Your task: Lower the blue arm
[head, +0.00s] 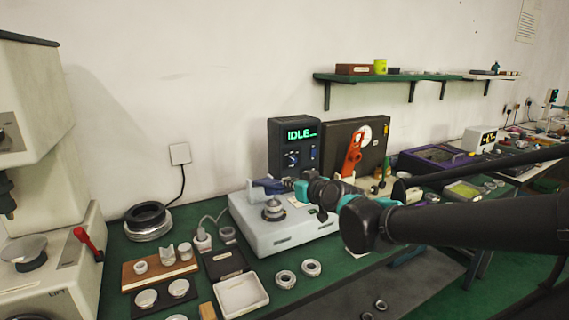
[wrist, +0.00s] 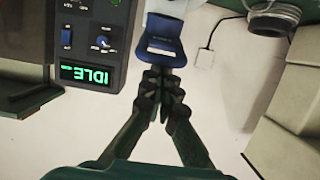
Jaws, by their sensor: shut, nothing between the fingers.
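The blue arm (head: 268,186) sits above the light grey machine (head: 290,232), close to its left side, over a round metal spindle (head: 273,209). In the wrist view, which looks upside down, the blue arm (wrist: 162,48) is a blue piece right at the fingertips. My gripper (head: 287,183) reaches in from the right at the blue arm's height. In the wrist view, my gripper (wrist: 161,75) has its fingers together with nothing between them. The tips look very near the blue arm; whether they touch it, I cannot tell.
A dark control box (head: 293,145) reading IDLE stands behind the machine. An orange tool (head: 352,154) stands to its right. Bearing rings (head: 311,268), a white tray (head: 242,296) and a wooden block (head: 160,270) lie in front. A red-handled press (head: 85,240) is at left.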

